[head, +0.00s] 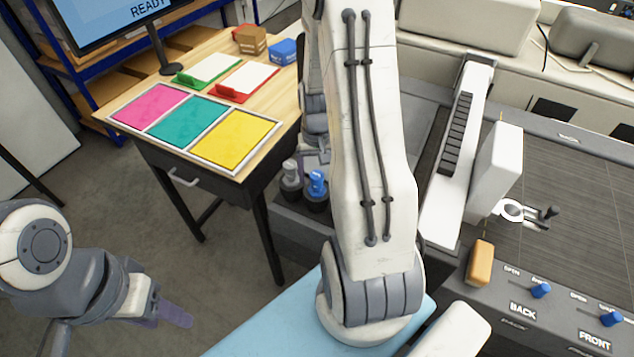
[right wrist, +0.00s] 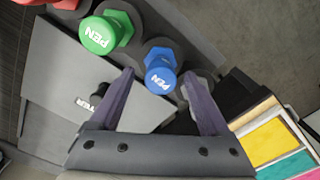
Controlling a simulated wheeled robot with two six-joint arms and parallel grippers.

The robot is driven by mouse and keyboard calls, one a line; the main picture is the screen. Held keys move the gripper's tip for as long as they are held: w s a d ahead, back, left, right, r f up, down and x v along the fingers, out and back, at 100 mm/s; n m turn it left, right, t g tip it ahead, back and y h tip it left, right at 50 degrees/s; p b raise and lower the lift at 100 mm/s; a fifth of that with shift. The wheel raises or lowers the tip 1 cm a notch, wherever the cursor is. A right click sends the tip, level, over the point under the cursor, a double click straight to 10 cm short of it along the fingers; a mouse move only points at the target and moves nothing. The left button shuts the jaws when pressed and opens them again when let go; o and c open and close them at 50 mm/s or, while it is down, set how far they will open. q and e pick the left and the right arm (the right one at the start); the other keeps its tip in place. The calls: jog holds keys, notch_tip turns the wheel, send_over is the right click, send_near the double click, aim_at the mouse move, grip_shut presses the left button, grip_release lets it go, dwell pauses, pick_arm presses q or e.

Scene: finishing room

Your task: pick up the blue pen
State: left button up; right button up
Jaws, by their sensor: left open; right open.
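The blue pen (right wrist: 161,77) stands in a dark round holder, its blue cap marked PEN facing the right wrist camera. It also shows in the head view (head: 317,184), just left of my large white arm link. My right gripper (right wrist: 158,74) is open, its two purple fingers apart on either side of the blue pen in the picture; I see no contact. In the head view the right gripper is mostly hidden by my arm. My left gripper (head: 172,312) is at the lower left, far from the pen, with purple fingers.
A green pen (right wrist: 100,34) stands beside the blue one. A grey-capped pen (head: 291,176) stands on its other side. A wooden table with a tray of pink, teal and yellow sheets (head: 196,130) is to the left. A machine with a control panel (head: 540,310) is to the right.

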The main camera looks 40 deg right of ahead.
jog(key=shift+f, duration=0.45)
jog(key=shift+c, duration=0.3)
grip_shut()
jog(key=shift+r, duration=0.15)
